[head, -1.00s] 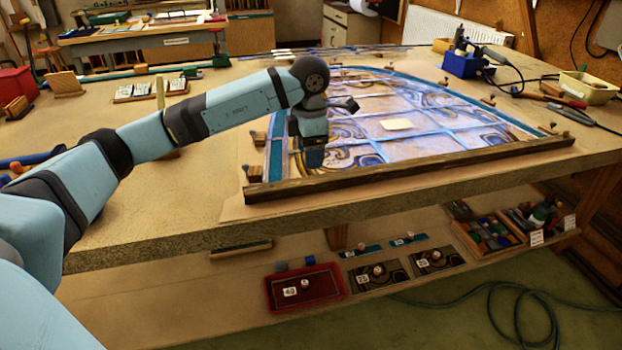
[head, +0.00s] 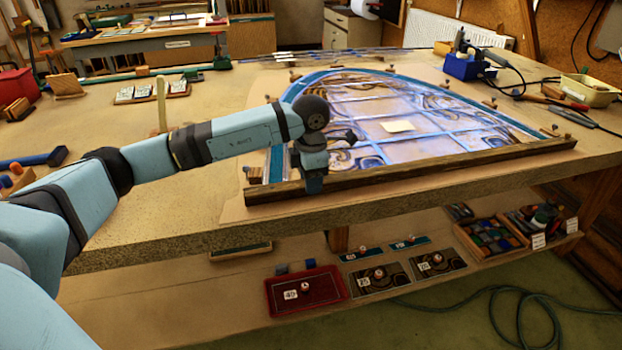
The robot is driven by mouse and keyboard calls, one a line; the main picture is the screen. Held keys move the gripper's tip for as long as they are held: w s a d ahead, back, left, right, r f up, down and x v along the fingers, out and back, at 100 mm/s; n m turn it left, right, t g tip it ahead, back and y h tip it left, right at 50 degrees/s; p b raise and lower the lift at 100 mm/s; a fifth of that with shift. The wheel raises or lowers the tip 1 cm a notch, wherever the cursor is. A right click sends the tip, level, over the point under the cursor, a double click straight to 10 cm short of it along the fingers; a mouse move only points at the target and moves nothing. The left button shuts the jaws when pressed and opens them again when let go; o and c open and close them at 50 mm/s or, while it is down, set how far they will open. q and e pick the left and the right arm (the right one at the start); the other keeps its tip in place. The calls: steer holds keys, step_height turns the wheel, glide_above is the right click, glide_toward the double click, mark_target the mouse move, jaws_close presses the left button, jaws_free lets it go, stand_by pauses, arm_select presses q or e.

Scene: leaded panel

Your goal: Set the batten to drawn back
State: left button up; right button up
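The batten (head: 430,172) is a long dark wooden strip lying along the near edge of the leaded panel (head: 365,107), close to the bench's front edge. The panel is an arched sheet of blue-edged, swirled glass pieces, lying flat. My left gripper (head: 313,186) points down at the batten, left of its middle, and covers a short stretch of it. Its fingers are small and dark here, so I cannot tell whether they are open or closed on the wood. My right gripper is out of view.
Small wooden blocks and pins stand around the panel, one (head: 253,174) by the batten's left end. A blue soldering-iron stand (head: 466,66) and a cream tub (head: 588,90) are at the right. A red tray (head: 306,290) lies on the shelf below.

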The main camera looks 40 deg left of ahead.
mark_target(316, 203)
arm_select(q)
jaws_close()
steer(key=s+d, duration=0.2)
steer(key=d, duration=0.1)
steer(key=shift+s+p, duration=0.25)
steer(key=shift+p, duration=0.1)
steer(key=shift+s+d+n, duration=0.15)
steer(key=shift+d+n, duration=0.05)
steer(key=shift+n, duration=0.1)
steer(key=o, duration=0.9)
jaws_free()
